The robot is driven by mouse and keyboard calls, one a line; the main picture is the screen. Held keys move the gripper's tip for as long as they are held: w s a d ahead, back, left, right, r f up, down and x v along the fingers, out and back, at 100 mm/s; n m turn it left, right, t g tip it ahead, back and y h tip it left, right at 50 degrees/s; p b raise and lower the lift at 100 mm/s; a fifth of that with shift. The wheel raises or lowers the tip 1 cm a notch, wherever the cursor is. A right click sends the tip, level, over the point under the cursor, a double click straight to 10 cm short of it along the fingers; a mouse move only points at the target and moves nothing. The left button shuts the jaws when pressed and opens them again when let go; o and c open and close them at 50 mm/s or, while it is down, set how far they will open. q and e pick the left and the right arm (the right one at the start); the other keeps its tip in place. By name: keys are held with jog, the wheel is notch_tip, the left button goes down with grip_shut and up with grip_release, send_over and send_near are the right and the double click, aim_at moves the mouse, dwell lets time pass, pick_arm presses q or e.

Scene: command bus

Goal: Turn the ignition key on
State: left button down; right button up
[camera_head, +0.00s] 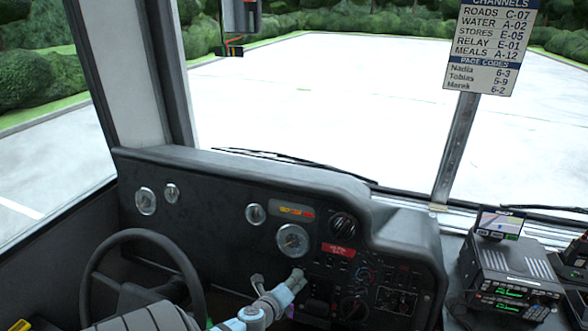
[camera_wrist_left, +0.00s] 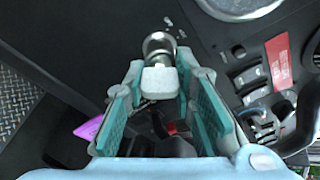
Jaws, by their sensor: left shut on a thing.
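My left gripper (camera_head: 284,288) reaches up from the bottom to the lower dashboard, right of the steering wheel (camera_head: 140,240). In the left wrist view it is shut on the ignition key (camera_wrist_left: 160,82), a pale grey block between the ends of the two teal-padded fingers. Just beyond the key is a round metal barrel (camera_wrist_left: 158,46), which I take to be the ignition lock. The key points straight ahead between the fingers. In the head view the gripper hides the key. My right gripper is in neither view.
The dashboard (camera_head: 215,195) carries gauges, a red label (camera_head: 338,249), knobs and switches close to the right of the gripper. A radio (camera_head: 510,280) stands further right. A magenta item (camera_wrist_left: 90,128) shows left of the fingers in the wrist view.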

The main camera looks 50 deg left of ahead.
pick_arm(q)
jog(key=c, duration=1.3)
grip_release()
jog(key=v, duration=1.2)
